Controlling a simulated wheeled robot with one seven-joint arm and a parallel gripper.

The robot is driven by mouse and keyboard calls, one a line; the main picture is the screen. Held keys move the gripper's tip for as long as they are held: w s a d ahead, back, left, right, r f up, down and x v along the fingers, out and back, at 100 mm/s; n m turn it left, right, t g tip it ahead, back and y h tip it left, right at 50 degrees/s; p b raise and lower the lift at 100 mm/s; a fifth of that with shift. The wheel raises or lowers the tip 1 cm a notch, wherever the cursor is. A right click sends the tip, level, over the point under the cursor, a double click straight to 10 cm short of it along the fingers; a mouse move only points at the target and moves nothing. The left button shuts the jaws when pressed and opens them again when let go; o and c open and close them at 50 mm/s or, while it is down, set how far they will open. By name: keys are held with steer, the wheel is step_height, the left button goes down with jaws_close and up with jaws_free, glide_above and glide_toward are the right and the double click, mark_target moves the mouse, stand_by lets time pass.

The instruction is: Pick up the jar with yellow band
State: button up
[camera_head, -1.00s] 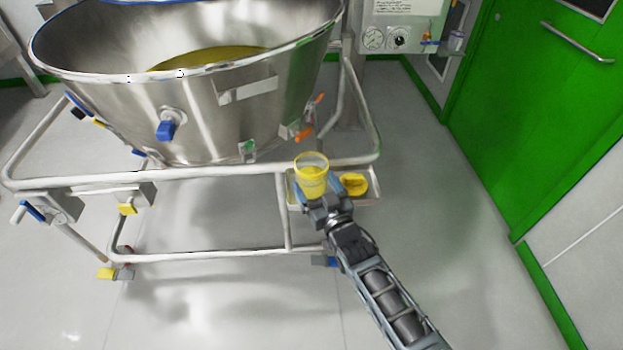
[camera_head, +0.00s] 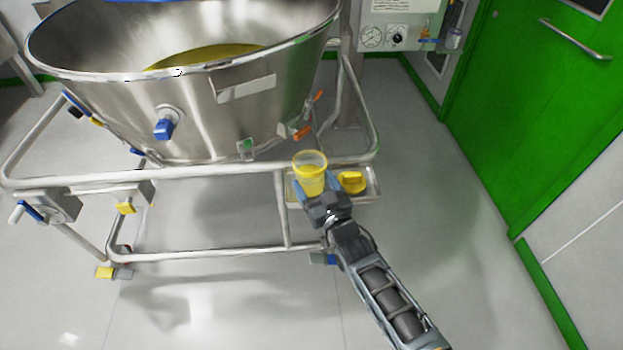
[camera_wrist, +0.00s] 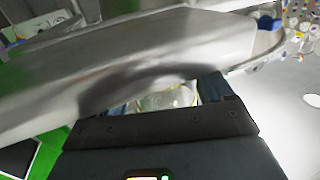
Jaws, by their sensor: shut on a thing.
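The jar with yellow band (camera_head: 310,172) is clear with a yellow lower part and an open top. It is upright above or on the small steel tray (camera_head: 366,196) at the vessel frame's right front corner. My gripper (camera_head: 316,190) is shut on the jar, its blue-grey fingers at the jar's sides. In the wrist view the jar (camera_wrist: 166,98) shows pale between the fingers, partly hidden by my gripper body. Whether the jar touches the tray cannot be told.
A yellow lid-like piece (camera_head: 352,182) lies on the tray, right of the jar. The large steel vessel (camera_head: 200,110) and its tubular frame (camera_head: 200,172) stand close behind and left. Floor to the right is clear up to the green door (camera_head: 540,100).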

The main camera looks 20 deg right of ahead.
mark_target(317, 176)
steer(key=shift+r, duration=0.15)
steer(key=shift+r, duration=0.65)
step_height(317, 176, up, 3)
steer(key=shift+f, duration=0.15)
steer(key=s+d+r+p, duration=0.6)
steer(key=s+d, duration=0.1)
steer(key=d, duration=0.1)
steer(key=shift+s+d+r+p, duration=0.35)
steer(key=shift+p, duration=0.05)
